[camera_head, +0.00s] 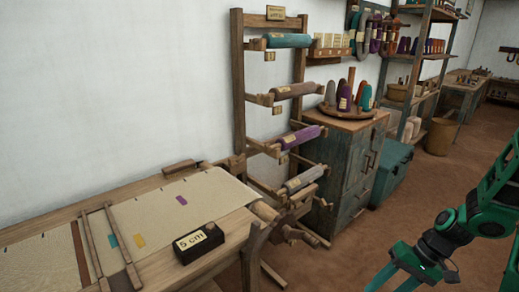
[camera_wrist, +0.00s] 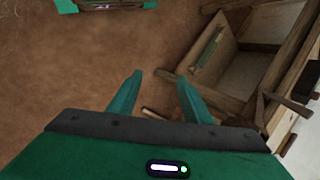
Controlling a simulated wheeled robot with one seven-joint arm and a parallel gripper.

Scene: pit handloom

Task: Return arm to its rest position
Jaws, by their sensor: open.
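My green arm is at the right edge of the head view. My gripper (camera_head: 393,281) hangs low there, cut off by the bottom edge, over the brown floor to the right of the loom table. In the wrist view my gripper (camera_wrist: 158,93) shows two green fingers spread apart with nothing between them. Brown floor lies beyond the fingers. Wooden framework (camera_wrist: 245,70) stands to the right of the fingers, and I cannot tell how close it is.
The loom table (camera_head: 165,200) carries cloth and a black "5 cm" block (camera_head: 198,243). A wooden rack (camera_head: 238,90) holds coloured rolls. A cabinet (camera_head: 345,175) with several cones and a teal chest (camera_head: 390,172) stand behind. Floor (camera_head: 400,215) is clear between them and my arm.

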